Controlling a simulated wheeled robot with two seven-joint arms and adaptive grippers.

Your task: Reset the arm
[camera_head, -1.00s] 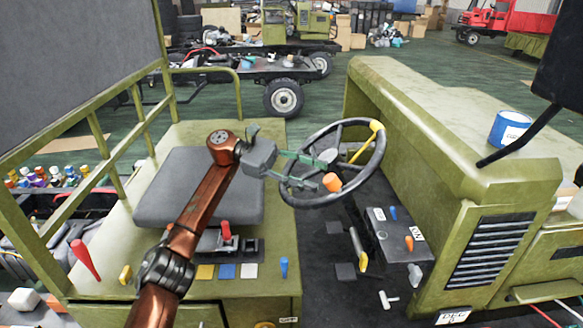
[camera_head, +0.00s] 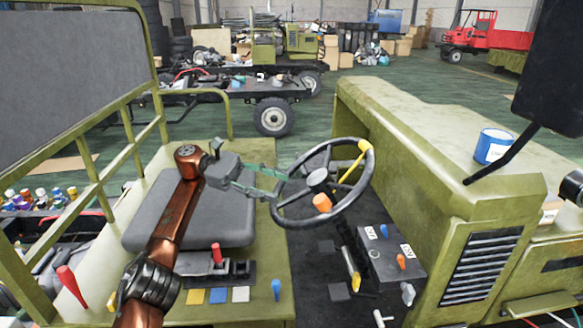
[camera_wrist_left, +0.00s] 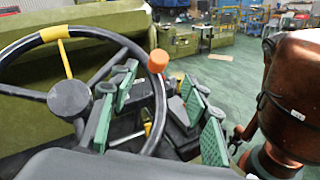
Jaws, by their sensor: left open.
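My left gripper (camera_head: 277,186) is open, with its green fingers spread and nothing held. It hovers above the right edge of the grey seat (camera_head: 190,215), beside the left rim of the black steering wheel (camera_head: 358,197). The wheel's orange knob (camera_head: 322,203) is just beyond the fingertips, apart from them. In the left wrist view, the green fingers (camera_wrist_left: 158,112) stand on both sides of the wheel's rim; I cannot tell the depth between them. The orange knob (camera_wrist_left: 157,60) shows there above the fingers. My right gripper is not in view.
A console (camera_head: 388,262) with small levers stands right of the wheel. A red lever (camera_head: 217,253) rises in front of the seat, and another red lever (camera_head: 70,287) is at lower left. A blue-and-white can (camera_head: 493,147) sits on the green hood (camera_head: 420,125).

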